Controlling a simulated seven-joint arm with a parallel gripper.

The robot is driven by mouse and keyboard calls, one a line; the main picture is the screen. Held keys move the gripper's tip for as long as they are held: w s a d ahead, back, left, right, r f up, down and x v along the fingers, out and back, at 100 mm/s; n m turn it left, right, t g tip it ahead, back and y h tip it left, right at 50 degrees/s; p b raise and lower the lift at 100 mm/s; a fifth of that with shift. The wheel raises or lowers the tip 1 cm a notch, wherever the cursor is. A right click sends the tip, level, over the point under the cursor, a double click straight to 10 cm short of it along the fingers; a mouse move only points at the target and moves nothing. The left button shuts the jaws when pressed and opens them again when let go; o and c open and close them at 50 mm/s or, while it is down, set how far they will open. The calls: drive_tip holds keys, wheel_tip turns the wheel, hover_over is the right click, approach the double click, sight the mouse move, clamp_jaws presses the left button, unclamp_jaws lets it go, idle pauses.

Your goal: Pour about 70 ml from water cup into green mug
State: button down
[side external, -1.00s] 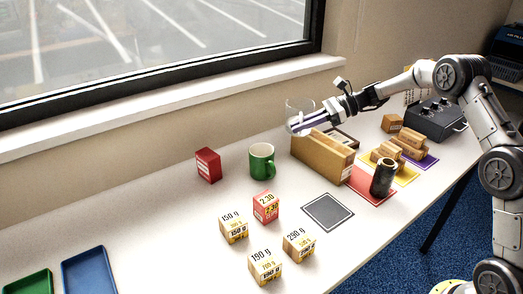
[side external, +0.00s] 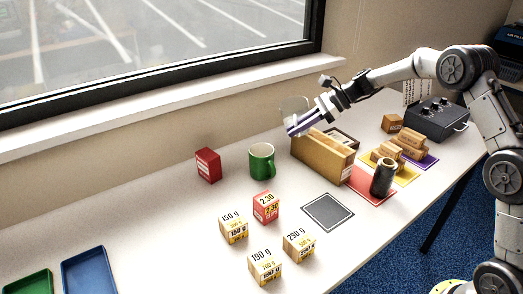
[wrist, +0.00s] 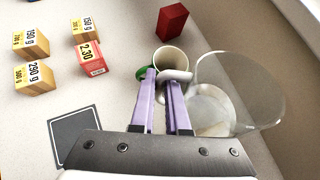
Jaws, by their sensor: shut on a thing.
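The green mug (side external: 262,161) stands upright on the table, its handle toward the right. In the wrist view its pale inside and rim (wrist: 170,59) show just beyond the fingertips, partly hidden by them. The water cup (side external: 294,104) is clear and faint, held in the air up and to the right of the mug in the side view. It appears tilted in the wrist view (wrist: 243,92); its water level is hard to make out. My gripper (side external: 300,124), with purple fingers (wrist: 164,90), is shut on the cup, apparently at its pale handle.
A red box (side external: 208,165) stands left of the mug. A cardboard box (side external: 322,157) stands below my gripper. A dark-grey square mat (side external: 328,211) is empty. A dark cylinder (side external: 383,177) stands on the red mat.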

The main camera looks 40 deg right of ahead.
wheel_tip(320, 180, down, 6)
drive_tip(key=a+n+g+h, duration=0.1)
drive_tip(key=a+h, duration=0.1)
drive_tip(key=h, duration=0.5)
drive_tip(key=shift+w+a+f+h, duration=0.15)
drive_tip(key=shift+w+a+h, duration=0.1)
drive_tip(key=shift+a+h, duration=0.15)
drive_tip(key=shift+g+h, duration=0.3)
drive_tip(key=shift+h, duration=0.2)
drive_tip(key=shift+h, duration=0.4)
drive_tip(key=shift+w+a, duration=0.2)
drive_tip(key=shift+a, duration=0.1)
drive_tip(key=shift+f, duration=0.1)
idle(0.3)
drive_tip(key=shift+a+f+h, duration=0.1)
drive_tip(key=shift+a+h, duration=0.2)
drive_tip(key=shift+h, duration=0.1)
